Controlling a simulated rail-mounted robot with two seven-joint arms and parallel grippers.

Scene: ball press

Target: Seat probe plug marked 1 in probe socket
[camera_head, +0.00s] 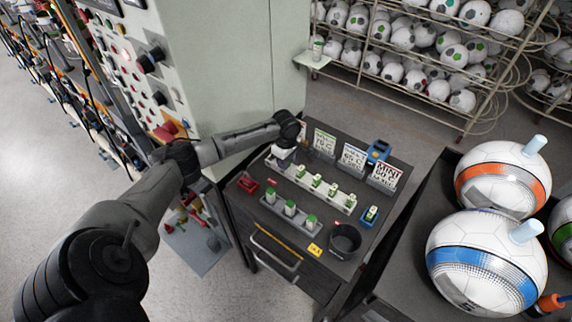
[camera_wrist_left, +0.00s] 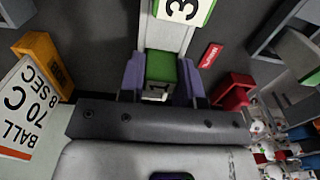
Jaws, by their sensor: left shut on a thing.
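My left gripper (camera_head: 283,150) is at the left end of a long pale rack (camera_head: 322,193) on the dark cart. In the left wrist view its two purple fingers (camera_wrist_left: 161,82) are shut on a green-topped plug (camera_wrist_left: 162,68). The lower face of that plug is mostly hidden; a mark that looks like a 1 shows in part. Another plug, marked 3 (camera_wrist_left: 185,10), stands beyond it in the rack. Several green-and-white plugs (camera_head: 333,189) stand along the rack. I cannot tell for certain which part is the probe socket. My right gripper is not in view.
A grey front rack (camera_head: 276,207) holds more green-topped plugs. Sign cards (camera_head: 353,157) stand behind. A tall control cabinet (camera_head: 235,70) is at left; large balls (camera_head: 486,262) are at right.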

